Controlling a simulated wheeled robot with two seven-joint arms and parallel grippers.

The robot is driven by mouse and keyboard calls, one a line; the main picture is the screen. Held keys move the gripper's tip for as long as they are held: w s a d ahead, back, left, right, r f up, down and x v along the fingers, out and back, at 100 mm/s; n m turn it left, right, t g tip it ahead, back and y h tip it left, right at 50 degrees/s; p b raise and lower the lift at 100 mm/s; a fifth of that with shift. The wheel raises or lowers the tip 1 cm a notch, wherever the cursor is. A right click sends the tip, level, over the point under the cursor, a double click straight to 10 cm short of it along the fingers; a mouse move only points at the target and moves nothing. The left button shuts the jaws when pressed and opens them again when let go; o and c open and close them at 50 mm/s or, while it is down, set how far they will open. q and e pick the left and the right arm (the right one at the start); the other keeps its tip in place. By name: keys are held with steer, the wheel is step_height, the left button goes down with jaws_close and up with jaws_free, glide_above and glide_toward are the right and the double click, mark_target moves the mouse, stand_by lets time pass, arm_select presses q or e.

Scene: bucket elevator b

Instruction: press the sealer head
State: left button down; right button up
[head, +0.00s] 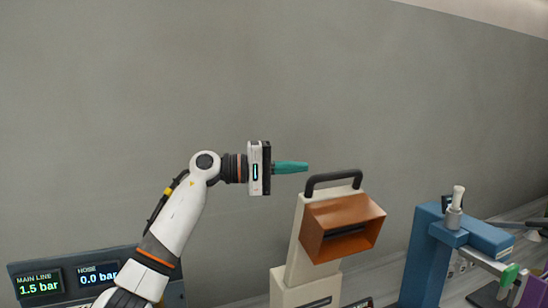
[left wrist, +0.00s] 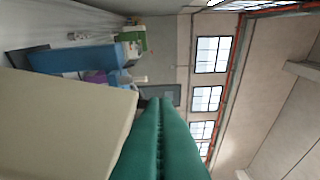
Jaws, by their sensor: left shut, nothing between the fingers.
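The machine that looks like the sealer has an orange, box-shaped head (head: 342,222) with a dark slot in its front. A black handle (head: 333,178) arches over its top, and a cream column (head: 300,262) carries it. My left gripper (head: 306,167) shows its teal fingers closed together with nothing between them. In the head view the fingertips point right, just left of the handle and slightly above it, apart from it in the picture. In the left wrist view the shut fingers (left wrist: 158,102) show beside a large cream surface. My right gripper is out of view.
A blue machine (head: 425,255) with a pale knob stands to the right, with green and purple parts beside it. A display panel (head: 70,280) reading 1.5 bar and 0.0 bar stands at the lower left. The grey wall behind is bare.

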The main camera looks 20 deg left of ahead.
arm_select(q)
steer(key=d+p, duration=0.1)
steer(key=d, duration=0.1)
steer(key=s+d+p, duration=0.1)
steer(key=d, duration=0.1)
steer(key=shift+s+d+p, duration=0.1)
steer(key=shift+s+p, duration=0.05)
steer(key=shift+p, duration=0.25)
steer(key=shift+s+d+f, duration=0.1)
steer(key=shift+s+d, duration=0.1)
steer(key=shift+s, duration=0.05)
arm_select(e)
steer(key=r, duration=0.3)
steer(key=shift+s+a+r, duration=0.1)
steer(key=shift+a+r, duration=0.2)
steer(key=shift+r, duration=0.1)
arm_select(q)
steer(key=shift+w+f, duration=0.1)
steer(key=shift+w, duration=0.05)
